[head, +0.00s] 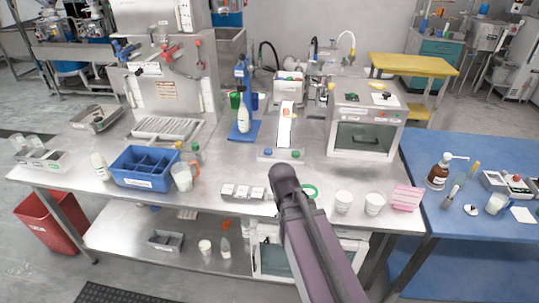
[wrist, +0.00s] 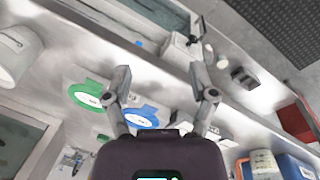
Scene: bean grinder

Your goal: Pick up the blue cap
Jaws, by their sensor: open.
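The blue cap (wrist: 143,117) lies on the steel table in the wrist view, a flat disc with a white label. It shows between my gripper's fingers, nearer the left one, which partly overlaps its edge. A similar green cap (wrist: 86,95) lies just outside the left finger; part of its rim shows beside my arm in the head view (head: 310,191). My gripper (wrist: 160,73) is open, with nothing between its fingertips. In the head view my gripper (head: 283,172) points down over the table's front part and the blue cap is hidden behind my arm.
Grey blocks (head: 243,192) lie left of my gripper. White cups (head: 343,201) and a pink rack (head: 407,198) stand to the right. A blue bin (head: 145,183) and a jug (head: 182,177) stand farther left. A machine with a white panel (head: 286,125) stands behind.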

